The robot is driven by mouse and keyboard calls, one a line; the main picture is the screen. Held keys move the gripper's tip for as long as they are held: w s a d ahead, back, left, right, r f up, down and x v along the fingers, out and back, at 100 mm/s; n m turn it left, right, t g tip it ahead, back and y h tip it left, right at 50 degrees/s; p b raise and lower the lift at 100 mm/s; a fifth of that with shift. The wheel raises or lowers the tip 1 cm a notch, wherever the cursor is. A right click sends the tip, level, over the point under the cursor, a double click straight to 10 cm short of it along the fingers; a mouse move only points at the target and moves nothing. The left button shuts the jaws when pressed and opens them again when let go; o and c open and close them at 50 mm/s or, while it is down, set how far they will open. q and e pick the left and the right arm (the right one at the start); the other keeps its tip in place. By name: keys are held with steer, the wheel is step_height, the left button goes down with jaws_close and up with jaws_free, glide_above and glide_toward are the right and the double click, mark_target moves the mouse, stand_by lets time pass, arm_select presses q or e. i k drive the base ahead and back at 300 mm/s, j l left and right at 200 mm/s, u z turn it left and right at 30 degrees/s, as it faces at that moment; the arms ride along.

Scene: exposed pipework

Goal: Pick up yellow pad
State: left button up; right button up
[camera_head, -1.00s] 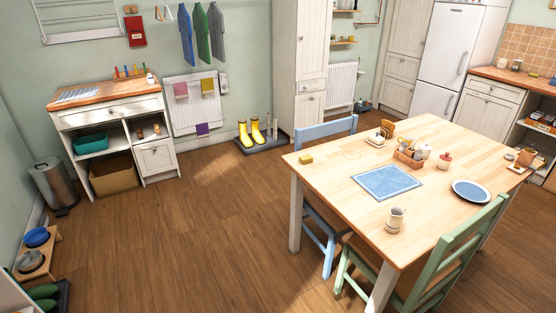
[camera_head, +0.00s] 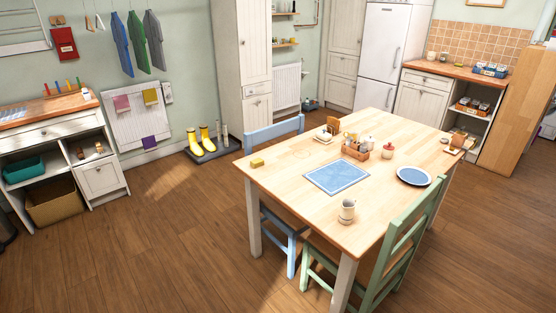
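A small yellow pad (camera_head: 257,162) lies on the wooden table (camera_head: 400,140), near its left corner beside the blue chair. It is low and block-shaped, and nothing touches it. A yellow cloth (camera_head: 151,96) also hangs on the white wall panel at the left. Neither of my grippers is in view.
A blue chair (camera_head: 273,137) and a green chair (camera_head: 395,260) stand against the table. The table holds a blue mat (camera_head: 337,177), a mug (camera_head: 347,211), a plate (camera_head: 414,176) and a caddy (camera_head: 355,151). The wooden floor left of the table is clear.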

mark_target(258, 162)
steer(key=i+j+z, duration=0.4)
steer(key=i+j, duration=0.25)
steer(key=i, duration=0.15)
steer(key=i+j+z, duration=0.4)
steer(key=i+j, duration=0.3)
steer(key=j, duration=0.2)
